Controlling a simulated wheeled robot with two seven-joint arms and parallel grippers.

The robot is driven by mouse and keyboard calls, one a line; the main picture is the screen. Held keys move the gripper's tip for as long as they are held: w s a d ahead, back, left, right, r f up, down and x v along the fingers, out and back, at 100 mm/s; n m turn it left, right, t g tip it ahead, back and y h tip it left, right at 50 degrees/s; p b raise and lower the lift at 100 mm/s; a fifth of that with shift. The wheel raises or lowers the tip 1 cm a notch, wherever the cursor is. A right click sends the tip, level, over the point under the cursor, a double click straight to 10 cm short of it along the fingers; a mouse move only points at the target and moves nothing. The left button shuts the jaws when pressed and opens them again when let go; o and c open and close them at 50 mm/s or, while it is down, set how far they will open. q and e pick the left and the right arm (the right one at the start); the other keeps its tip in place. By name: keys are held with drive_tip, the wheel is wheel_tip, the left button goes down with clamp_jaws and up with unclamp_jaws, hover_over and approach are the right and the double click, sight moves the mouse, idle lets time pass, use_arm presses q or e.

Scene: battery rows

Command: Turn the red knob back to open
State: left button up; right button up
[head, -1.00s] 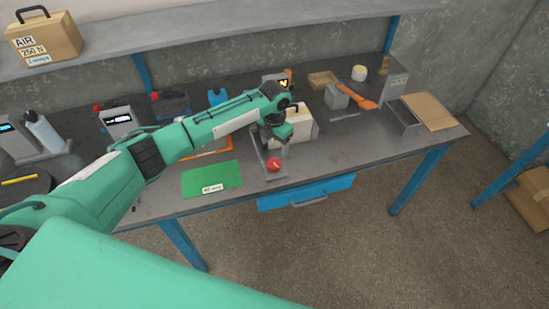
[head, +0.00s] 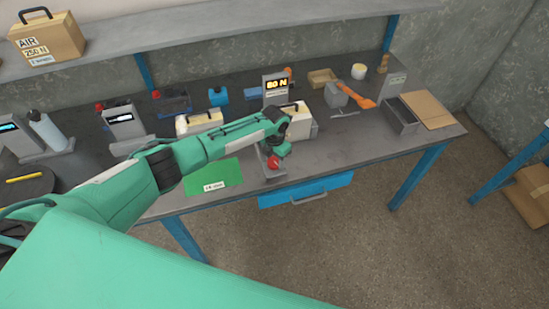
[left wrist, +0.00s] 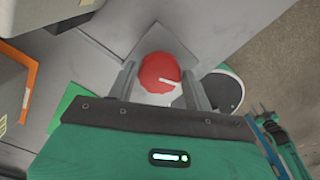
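The red knob (head: 272,163) sits on a grey plate at the front edge of the workbench, right of a green mat. It also shows in the left wrist view (left wrist: 160,70), round, with a white line pointing right. My left gripper (head: 272,153) is down at the knob and partly hides it in the head view. In the left wrist view its two fingers (left wrist: 159,76) stand apart, one on each side of the knob, with narrow gaps visible. A small green arm part with prongs at lower right of that view seems to be my right arm; its finger state is unclear.
A grey display (head: 276,87) reading 80 N stands behind the knob, with a cream case (head: 298,122) beside it. The green mat (head: 213,177) lies left. An orange-handled tool (head: 360,101) and an open grey tray (head: 400,114) are farther right. A blue drawer (head: 305,191) hangs below.

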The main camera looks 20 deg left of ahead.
use_arm(q)
drive_tip(key=c, duration=0.5)
drive_tip(key=shift+n, duration=0.4)
